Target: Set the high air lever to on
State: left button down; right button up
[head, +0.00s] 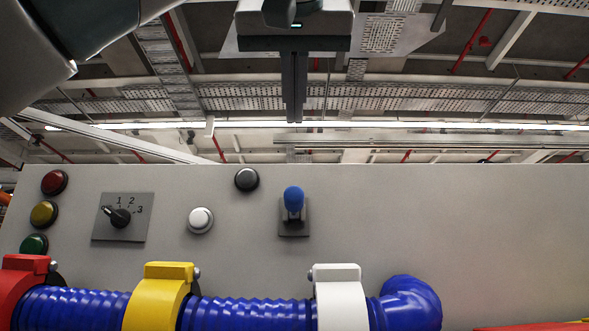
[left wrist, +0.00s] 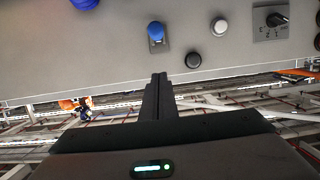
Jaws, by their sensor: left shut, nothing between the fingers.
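The lever with a blue knob (head: 293,200) sits on a small dark grey plate on the grey panel (head: 400,230). Its knob stands at the upper part of the plate in the head view. It also shows in the left wrist view (left wrist: 155,31), which sees the panel upside down. My left gripper (head: 294,120) is shut and empty, with its fingers pointing down above the panel's top edge in the head view. In the left wrist view its fingertips (left wrist: 159,76) are apart from the lever. My right gripper is not in view.
Left of the lever are a black button (head: 246,180), a white button (head: 201,220) and a rotary dial (head: 120,217). Red (head: 54,182), yellow (head: 43,214) and green (head: 34,246) buttons stand farther left. A blue hose (head: 250,313) with coloured clamps runs below. The panel right of the lever is bare.

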pick_arm(q)
jog(key=shift+w, duration=0.1)
jog(key=p, duration=0.3)
send_over(294, 204)
notch_tip(294, 204, down, 4)
jog(key=shift+d, duration=0.1)
notch_tip(294, 204, down, 2)
jog(key=shift+f, duration=0.2)
jog(key=shift+s, duration=0.25)
